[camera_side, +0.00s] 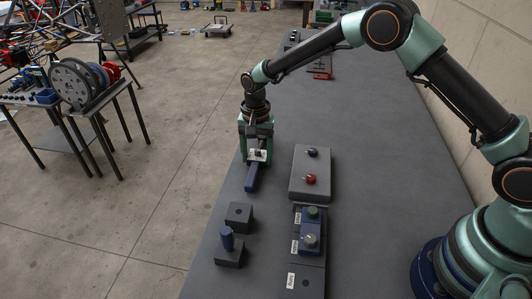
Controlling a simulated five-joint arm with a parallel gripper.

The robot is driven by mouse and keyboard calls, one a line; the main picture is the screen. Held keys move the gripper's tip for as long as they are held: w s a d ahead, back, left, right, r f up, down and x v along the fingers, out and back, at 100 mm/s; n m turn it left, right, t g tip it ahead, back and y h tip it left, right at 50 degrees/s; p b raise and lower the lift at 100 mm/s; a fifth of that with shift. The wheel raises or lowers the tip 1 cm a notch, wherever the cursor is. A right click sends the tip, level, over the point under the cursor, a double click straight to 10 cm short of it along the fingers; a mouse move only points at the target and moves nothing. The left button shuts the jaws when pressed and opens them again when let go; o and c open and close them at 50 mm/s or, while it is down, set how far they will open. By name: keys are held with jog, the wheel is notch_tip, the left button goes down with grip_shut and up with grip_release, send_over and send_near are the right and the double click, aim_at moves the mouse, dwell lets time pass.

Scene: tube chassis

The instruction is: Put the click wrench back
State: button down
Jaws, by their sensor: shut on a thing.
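My gripper (258,158) is at the left part of the grey bench, pointing down. The handle sticks out below and toward the front of the jaws; the rest is hidden by the gripper. I cannot tell whether the handle touches the bench. In front of it stands a dark block with a hole in its top (239,212).
In front is a dark labelled strip (308,278) bearing blue pieces with green and grey tops. The bench (370,220) is clear to the right.

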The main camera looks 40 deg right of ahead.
jog(key=shift+f, duration=0.3)
grip_release()
notch_tip(320, 180, up, 12)
notch_tip(320, 180, up, 6)
jog(key=n+t, duration=0.1)
jog(key=n, duration=0.1)
send_over(257, 158)
jog(key=s+d, duration=0.2)
jog(key=d, duration=0.1)
jog(key=s+d+r+n+t, duration=0.2)
jog(key=s+d+r, duration=0.2)
jog(key=s+r, duration=0.3)
jog(key=s+d+n+t, duration=0.2)
jog(key=s+d+n, duration=0.3)
jog(key=s, duration=0.8)
jog(key=shift+d+f+t, duration=0.2)
jog(key=shift+f+t, duration=0.1)
